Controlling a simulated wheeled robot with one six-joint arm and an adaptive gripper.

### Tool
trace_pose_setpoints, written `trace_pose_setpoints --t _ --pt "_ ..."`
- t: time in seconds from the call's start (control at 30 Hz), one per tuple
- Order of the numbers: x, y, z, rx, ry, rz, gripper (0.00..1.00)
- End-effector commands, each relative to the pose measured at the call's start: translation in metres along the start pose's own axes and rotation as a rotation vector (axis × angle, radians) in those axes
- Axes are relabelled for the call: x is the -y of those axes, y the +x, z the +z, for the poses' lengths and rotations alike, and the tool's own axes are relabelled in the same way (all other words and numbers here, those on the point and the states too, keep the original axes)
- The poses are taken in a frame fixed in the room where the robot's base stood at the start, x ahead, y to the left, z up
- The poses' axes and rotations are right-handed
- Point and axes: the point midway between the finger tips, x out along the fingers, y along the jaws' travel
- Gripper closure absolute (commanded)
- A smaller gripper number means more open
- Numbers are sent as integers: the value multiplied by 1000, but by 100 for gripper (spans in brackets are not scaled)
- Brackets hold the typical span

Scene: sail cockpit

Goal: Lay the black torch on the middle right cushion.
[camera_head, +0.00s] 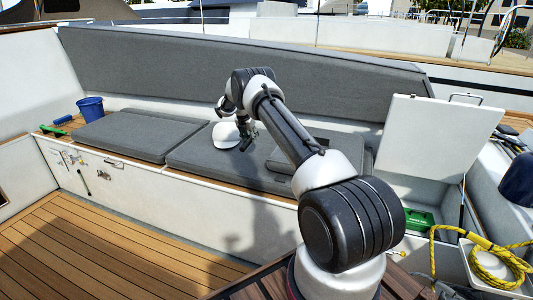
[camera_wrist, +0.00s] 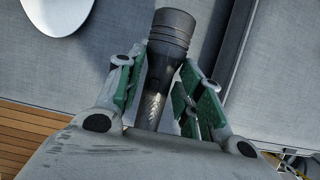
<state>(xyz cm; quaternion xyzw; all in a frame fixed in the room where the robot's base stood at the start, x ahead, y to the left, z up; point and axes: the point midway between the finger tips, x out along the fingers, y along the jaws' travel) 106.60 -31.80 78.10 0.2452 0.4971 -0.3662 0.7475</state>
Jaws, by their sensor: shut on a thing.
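The black torch (camera_wrist: 172,32) is between the green-padded fingers of my gripper (camera_wrist: 163,78) in the wrist view. My gripper is shut on it, with its ribbed wide end pointing away from the wrist. In the head view my gripper (camera_head: 246,140) is over the grey seat cushion (camera_head: 215,160) in the middle of the bench, and the torch cannot be made out clearly. In the wrist view grey cushion fabric (camera_wrist: 110,45) lies below the torch; whether they touch cannot be told. A raised cushion (camera_head: 283,160) lies to the right, partly behind my arm.
A white rounded object (camera_head: 225,134) sits on the middle cushion beside my gripper. A left cushion (camera_head: 130,133) is bare. A blue bucket (camera_head: 91,108) stands at the left end. At right are a raised white panel (camera_head: 440,140), a green box (camera_head: 417,220) and yellow rope (camera_head: 487,265).

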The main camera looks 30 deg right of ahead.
Motion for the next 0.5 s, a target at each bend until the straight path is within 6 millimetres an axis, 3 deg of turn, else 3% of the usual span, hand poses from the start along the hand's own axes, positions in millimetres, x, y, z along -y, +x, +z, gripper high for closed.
trace_pose_setpoints --t 0.2,0.5 --pt "0 40 -17 -3 -7 0 98" --pt "0 70 -30 -3 -6 0 98"
